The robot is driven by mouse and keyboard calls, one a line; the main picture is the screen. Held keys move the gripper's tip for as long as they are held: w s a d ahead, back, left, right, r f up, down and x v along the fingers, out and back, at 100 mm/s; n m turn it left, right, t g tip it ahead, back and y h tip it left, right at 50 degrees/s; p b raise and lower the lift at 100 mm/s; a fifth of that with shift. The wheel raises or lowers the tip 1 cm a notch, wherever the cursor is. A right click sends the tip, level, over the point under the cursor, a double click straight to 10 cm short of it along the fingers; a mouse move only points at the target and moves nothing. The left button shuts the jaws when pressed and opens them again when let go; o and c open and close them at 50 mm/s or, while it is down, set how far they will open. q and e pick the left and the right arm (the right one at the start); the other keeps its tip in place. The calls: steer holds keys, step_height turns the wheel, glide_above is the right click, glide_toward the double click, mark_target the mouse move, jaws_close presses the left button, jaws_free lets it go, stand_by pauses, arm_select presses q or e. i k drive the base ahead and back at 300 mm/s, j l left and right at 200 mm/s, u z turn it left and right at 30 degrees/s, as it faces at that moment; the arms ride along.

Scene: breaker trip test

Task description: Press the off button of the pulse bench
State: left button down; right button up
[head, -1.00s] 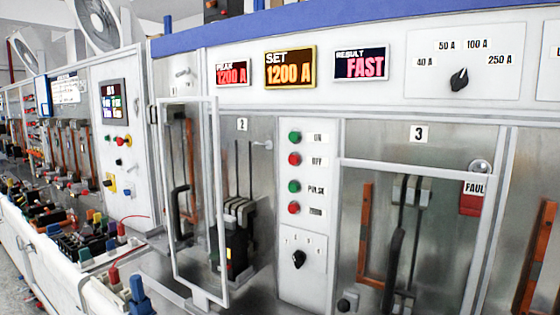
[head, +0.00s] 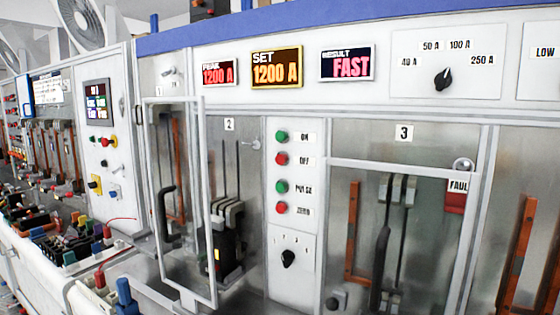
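The pulse bench is a white and grey cabinet with a blue top band (head: 320,28). Its button panel (head: 294,222) stands between bays 2 and 3. The red OFF button (head: 281,159) is second from the top, under the green ON button (head: 281,137). Below are the green PULSE button (head: 281,187) and the red ZERO button (head: 281,208). Displays read 1200 A on the peak display (head: 219,73), 1200 A on the set display (head: 276,67) and FAST on the result display (head: 347,64). Neither of my grippers shows in the head view.
A current dial (head: 443,78) is at upper right. A bench (head: 60,262) with coloured terminals runs along the left.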

mark_target(281, 159)
steer(key=i+j, duration=0.1)
steer(key=j, duration=0.25)
steer(key=i+j, duration=0.1)
steer(key=j, duration=0.6)
steer(key=i+j, duration=0.15)
steer(key=j, duration=0.2)
steer(key=z, duration=1.95)
